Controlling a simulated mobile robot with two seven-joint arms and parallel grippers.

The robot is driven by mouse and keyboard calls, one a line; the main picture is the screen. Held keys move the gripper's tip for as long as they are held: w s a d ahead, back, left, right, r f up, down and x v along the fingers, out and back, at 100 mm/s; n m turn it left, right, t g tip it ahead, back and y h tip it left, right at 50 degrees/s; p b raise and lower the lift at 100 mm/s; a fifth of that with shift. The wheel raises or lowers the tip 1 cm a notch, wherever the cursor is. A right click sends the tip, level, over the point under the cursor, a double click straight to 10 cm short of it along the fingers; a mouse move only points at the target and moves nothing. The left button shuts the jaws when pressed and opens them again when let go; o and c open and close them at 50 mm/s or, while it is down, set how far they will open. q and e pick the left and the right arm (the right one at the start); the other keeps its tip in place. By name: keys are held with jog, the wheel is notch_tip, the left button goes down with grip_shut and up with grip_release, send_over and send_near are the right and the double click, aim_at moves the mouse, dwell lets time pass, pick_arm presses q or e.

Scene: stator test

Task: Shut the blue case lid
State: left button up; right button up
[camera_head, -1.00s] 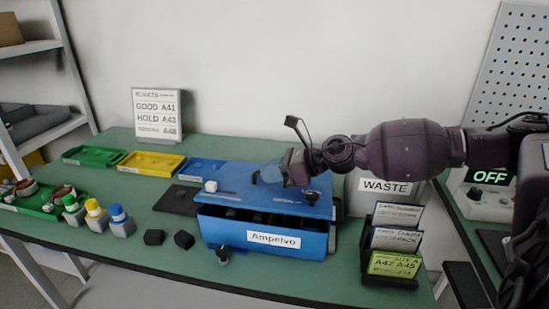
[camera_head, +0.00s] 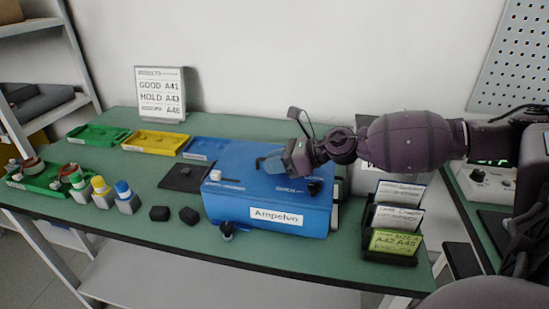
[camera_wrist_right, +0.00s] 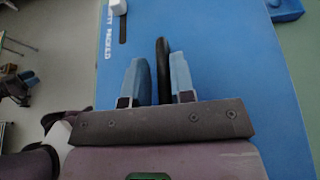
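The blue case (camera_head: 225,208), labelled "Ampelvo", stands on the green table. Its blue lid (camera_head: 245,158) lies flat over the top, and no dark gap shows along the front edge. My right gripper (camera_head: 268,164) is over the lid's right half, close to its surface; whether it touches cannot be told. The lid also fills much of the right wrist view (camera_wrist_right: 230,50). There the two fingers (camera_wrist_right: 160,80) stand apart with a narrow dark upright piece between them; whether they touch it is unclear. The case's inside is hidden. My left gripper is not in view.
Green, yellow and blue trays (camera_head: 155,142) lie behind left. A card rack (camera_head: 388,253) stands close right. A results sign (camera_head: 161,94) stands at the back.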

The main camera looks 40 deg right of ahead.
jog(key=shift+o, duration=1.2)
jog(key=shift+w, duration=0.1)
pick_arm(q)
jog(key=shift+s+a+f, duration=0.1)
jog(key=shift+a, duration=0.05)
pick_arm(e)
jog(key=shift+r, duration=0.1)
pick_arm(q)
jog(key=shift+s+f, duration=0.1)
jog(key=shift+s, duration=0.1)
pick_arm(e)
jog(key=shift+d+r, duration=0.1)
jog(key=shift+d+r, duration=0.1)
notch_tip(320, 180, up, 3)
jog(key=p, duration=0.4)
send_over(315, 176)
jog(key=w+a, duration=0.1)
jog(key=shift+w+a+r, duration=0.1)
jog(key=shift+w+a, duration=0.05)
jog(key=shift+a, duration=0.05)
jog(key=shift+s+d+r, duration=0.25)
jog(key=shift+s+d, duration=0.15)
jog(key=shift+s, duration=0.05)
jog(key=shift+s+d, duration=0.2)
jog(key=shift+s, duration=0.05)
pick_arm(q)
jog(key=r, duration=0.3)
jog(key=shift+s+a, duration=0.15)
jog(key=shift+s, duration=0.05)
